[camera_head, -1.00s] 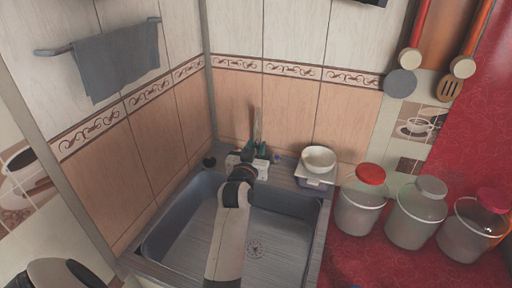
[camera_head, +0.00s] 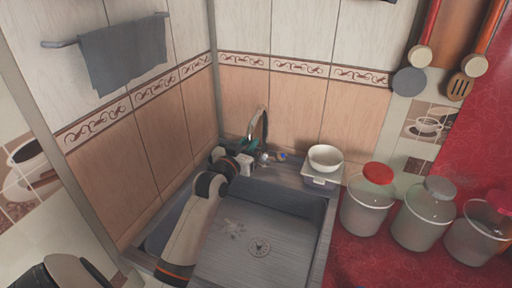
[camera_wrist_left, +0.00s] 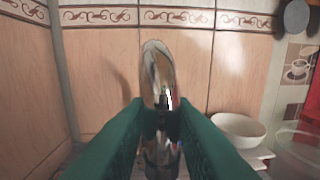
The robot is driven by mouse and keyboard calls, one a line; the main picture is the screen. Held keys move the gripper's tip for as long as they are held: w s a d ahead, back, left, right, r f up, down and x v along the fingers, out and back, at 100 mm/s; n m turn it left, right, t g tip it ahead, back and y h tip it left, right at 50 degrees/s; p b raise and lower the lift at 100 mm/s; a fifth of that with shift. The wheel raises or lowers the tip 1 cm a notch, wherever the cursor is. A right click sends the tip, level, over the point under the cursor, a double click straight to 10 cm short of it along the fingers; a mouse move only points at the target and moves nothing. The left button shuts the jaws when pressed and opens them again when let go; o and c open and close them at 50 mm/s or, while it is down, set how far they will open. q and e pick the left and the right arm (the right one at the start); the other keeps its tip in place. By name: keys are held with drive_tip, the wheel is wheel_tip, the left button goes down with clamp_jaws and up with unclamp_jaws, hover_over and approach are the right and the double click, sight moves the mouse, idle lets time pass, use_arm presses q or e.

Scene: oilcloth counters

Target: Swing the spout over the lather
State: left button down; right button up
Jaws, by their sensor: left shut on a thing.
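The shiny metal spout (camera_head: 264,119) rises in a curve at the back of the sink. It also stands upright in the left wrist view (camera_wrist_left: 157,68). My left gripper (camera_head: 254,148) is shut on its lower part, with a green finger on each side in the wrist view (camera_wrist_left: 160,112). The fingers hide part of the spout's base. A pale, patchy spot that looks like the lather (camera_head: 232,228) lies on the sink floor, left of the drain (camera_head: 259,247). My right gripper is not in view.
The grey sink (camera_head: 305,222) is otherwise bare where it shows; my left arm covers its left part. A white bowl (camera_head: 325,157) stands on a small box at the back right. Lidded jars (camera_head: 367,212) stand on the red counter. Tiled walls close the corner behind.

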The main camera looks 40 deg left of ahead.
use_arm(q)
drive_tip(key=a+h+b, duration=0.1)
drive_tip(key=a, duration=0.5)
drive_tip(key=shift+s+m, duration=0.3)
drive_tip(key=shift+s, duration=0.15)
drive_tip(key=c, duration=1.3)
unclamp_jaws()
drive_tip(key=shift+a+f, duration=0.1)
drive_tip(key=shift+a, duration=0.05)
drive_tip(key=shift+s+d+b, duration=0.2)
drive_tip(key=shift+s+b, duration=0.25)
drive_tip(key=shift+s, duration=1.55)
drive_tip(key=shift+s+d+b, duration=0.25)
drive_tip(key=shift+s+b, duration=0.15)
drive_tip(key=shift+s, duration=1.55)
drive_tip(key=shift+s+d+b, duration=0.2)
drive_tip(key=shift+s+b, duration=0.25)
drive_tip(key=shift+s, duration=1.55)
